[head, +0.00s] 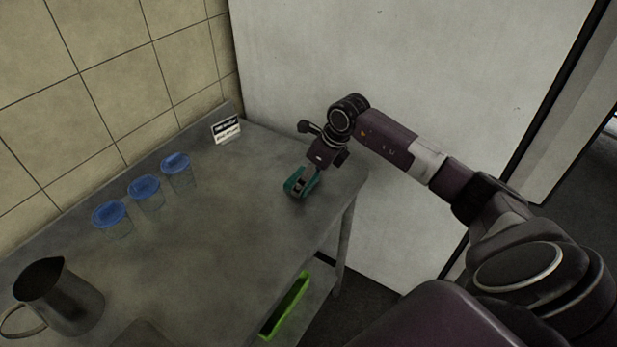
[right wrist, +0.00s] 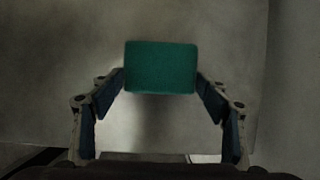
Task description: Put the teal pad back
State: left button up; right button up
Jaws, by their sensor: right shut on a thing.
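The teal pad (head: 291,186) is in my right gripper (head: 301,183), over the grey table near its right edge in the head view. In the right wrist view the teal pad (right wrist: 161,67) sits flat-faced between the two fingertips of my right gripper (right wrist: 161,78), which are shut on its left and right sides. A dark shadow lies below it there. I cannot tell whether the pad touches the tabletop or hangs just above it. The fingers hide part of the pad in the head view. My left gripper is not in view.
On the table (head: 235,240) stand several items: blue-lidded clear cups (head: 145,190) along the wall, a small sign (head: 226,130) at the back corner and a metal jug (head: 60,298) at front left. A green tray (head: 285,305) is on the lower shelf. The table's middle is clear.

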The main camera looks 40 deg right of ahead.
jog(key=o, duration=1.1)
jog(key=shift+r, duration=0.1)
jog(key=b+v, duration=0.1)
jog(key=v, duration=1.1)
jog(key=shift+b, duration=0.4)
